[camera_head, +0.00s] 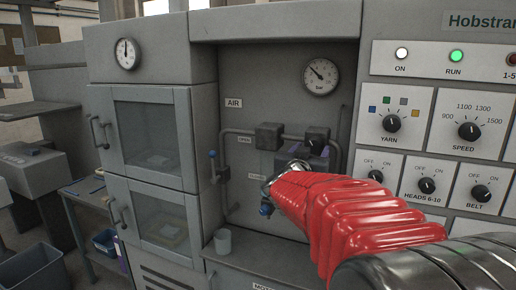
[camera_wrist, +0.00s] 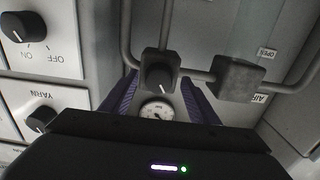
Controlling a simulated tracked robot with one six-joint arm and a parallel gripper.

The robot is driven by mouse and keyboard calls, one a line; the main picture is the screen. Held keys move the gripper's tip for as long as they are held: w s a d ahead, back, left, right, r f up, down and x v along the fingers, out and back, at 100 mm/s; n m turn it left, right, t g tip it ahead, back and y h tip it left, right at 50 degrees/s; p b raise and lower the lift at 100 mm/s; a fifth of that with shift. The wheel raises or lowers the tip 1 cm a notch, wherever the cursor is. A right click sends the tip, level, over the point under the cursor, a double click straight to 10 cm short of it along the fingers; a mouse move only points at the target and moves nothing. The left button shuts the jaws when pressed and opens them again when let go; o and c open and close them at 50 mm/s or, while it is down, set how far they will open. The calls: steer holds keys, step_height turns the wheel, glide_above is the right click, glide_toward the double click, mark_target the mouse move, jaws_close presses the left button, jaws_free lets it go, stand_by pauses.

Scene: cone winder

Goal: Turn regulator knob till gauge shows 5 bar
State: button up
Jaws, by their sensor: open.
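The regulator knob (camera_wrist: 158,77), black with a pale pointer mark, sits on a dark grey block in the wrist view, which is upside down. My gripper (camera_wrist: 160,88) is open, its purple ribbed fingers to the left and right of the knob in the picture; I see no contact and cannot tell the depth between them. In the head view the knob (camera_head: 316,142) shows just above my red-sleeved wrist, which hides part of the regulator. The round bar gauge (camera_head: 320,76) is above it, its needle pointing up-left; its numbers are too small to read. The gauge face (camera_wrist: 157,110) also shows between the fingers.
Grey pipes and another dark block (camera_head: 268,136) lie left of the regulator. A blue-handled valve (camera_head: 213,155) is further left. A grey cup (camera_head: 223,241) stands on the ledge below. The control panel with YARN knob (camera_head: 391,123) is close on the right.

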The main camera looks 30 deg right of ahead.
steer(key=shift+w+d, duration=0.45)
steer(key=shift+d, duration=0.1)
